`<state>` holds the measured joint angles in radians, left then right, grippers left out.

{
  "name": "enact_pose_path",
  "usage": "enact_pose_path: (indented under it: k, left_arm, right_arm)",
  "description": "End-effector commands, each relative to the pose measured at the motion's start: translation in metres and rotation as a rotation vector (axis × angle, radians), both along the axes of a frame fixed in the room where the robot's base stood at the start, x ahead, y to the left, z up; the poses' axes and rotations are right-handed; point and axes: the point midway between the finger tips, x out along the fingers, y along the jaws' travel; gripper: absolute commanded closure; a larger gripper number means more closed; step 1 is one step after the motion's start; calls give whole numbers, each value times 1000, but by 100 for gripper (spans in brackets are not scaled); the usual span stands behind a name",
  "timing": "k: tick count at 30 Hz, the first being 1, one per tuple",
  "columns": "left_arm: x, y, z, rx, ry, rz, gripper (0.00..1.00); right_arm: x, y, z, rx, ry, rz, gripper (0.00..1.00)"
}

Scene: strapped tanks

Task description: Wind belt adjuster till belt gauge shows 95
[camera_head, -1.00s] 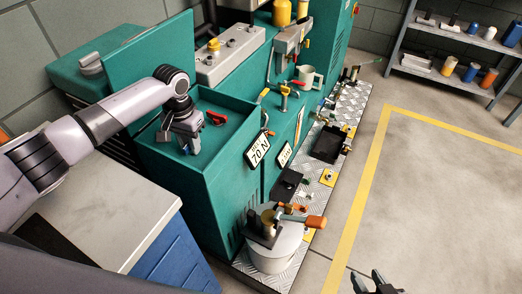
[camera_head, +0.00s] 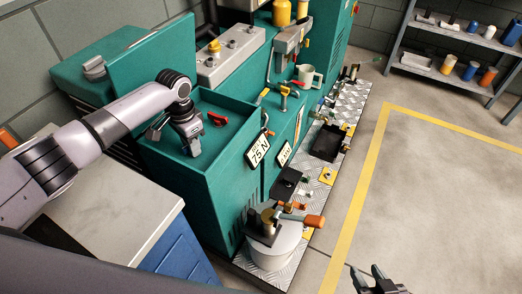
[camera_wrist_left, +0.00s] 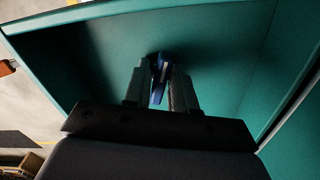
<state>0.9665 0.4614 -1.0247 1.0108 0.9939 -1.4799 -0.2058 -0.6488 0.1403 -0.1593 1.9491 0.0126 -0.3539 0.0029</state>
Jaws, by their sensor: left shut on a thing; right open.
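The belt gauge (camera_head: 258,149) is a white plate on the front of the green machine (camera_head: 215,195) and reads 75 N. My left gripper (camera_head: 190,150) reaches down into the open-topped green housing. In the left wrist view my left gripper (camera_wrist_left: 160,85) is shut on a blue piece (camera_wrist_left: 158,70), which I take to be the belt adjuster. The fingers hide much of it. In the head view the adjuster is hidden behind the gripper. My right gripper (camera_head: 375,281) is open and empty above the floor at the bottom edge.
A red lever (camera_head: 217,119) sits in the housing just right of my left gripper. A second white plate (camera_head: 285,153) is too small to read. A pale drum (camera_head: 272,250) with an orange handle (camera_head: 315,220) stands in front. The floor at right is clear.

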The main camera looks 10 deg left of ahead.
Motion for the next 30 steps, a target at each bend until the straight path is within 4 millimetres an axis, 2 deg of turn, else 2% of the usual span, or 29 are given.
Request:
enact_pose_path:
  k: [8,16,27,30]
  left_arm:
    - [1,0,1,-1,-2,-15,100]
    - [1,0,2,-1,-2,-214,100]
    - [1,0,1,-1,-2,-249,100]
    - [1,0,2,-1,-2,-305,100]
  right_arm:
    - [0,0,1,0,0,0,57]
    - [0,0,7,0,0,0,57]
    - [0,0,7,0,0,0,57]
    - [0,0,9,0,0,0,57]
